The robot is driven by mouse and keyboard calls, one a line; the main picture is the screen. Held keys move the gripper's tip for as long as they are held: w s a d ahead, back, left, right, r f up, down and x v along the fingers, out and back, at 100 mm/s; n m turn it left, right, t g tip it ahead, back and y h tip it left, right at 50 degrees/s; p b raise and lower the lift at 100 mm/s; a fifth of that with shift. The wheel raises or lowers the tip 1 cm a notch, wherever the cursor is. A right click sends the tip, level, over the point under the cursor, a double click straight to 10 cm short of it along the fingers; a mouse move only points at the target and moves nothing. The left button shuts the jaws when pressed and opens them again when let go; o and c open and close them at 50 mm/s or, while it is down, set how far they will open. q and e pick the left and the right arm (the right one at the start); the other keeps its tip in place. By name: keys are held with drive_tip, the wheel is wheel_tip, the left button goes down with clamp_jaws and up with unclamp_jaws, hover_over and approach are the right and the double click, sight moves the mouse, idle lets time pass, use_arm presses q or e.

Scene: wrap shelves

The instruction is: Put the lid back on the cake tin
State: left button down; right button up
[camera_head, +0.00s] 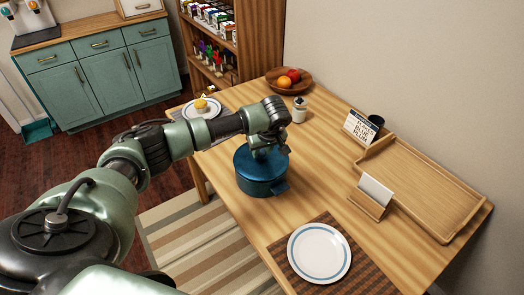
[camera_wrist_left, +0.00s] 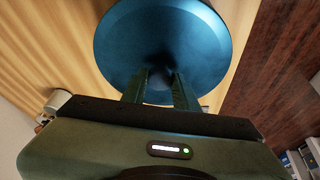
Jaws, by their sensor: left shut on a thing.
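The blue round cake tin (camera_head: 258,187) stands on the wooden table near its left edge, with a small handle on its right side. Its blue lid (camera_head: 246,161) is over the tin and looks level with the rim; I cannot tell whether it is fully seated. My left gripper (camera_head: 264,153) comes down from above and is shut on the lid's knob. In the left wrist view the lid (camera_wrist_left: 160,30) shows as a blue disc, and the left gripper's fingers (camera_wrist_left: 160,86) close at its centre. The knob is mostly hidden between them. My right gripper is not in view.
A white plate (camera_head: 319,253) on a brown mat lies in front. A card holder (camera_head: 370,197) and wooden tray (camera_head: 432,195) stand to the right. A fruit bowl (camera_head: 289,85), a white jar (camera_head: 299,110) and a plate with food (camera_head: 202,109) are further back.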

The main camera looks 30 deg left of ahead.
use_arm(q)
drive_tip(key=shift+f+b, duration=0.15)
drive_tip(key=shift+b, duration=0.25)
idle(0.9)
drive_tip(key=c, duration=1)
unclamp_jaws()
drive_tip(key=shift+o, duration=0.3)
drive_tip(key=o, duration=0.4)
drive_tip(key=shift+r+p, duration=2.2)
drive_tip(key=shift+r, duration=1.3)
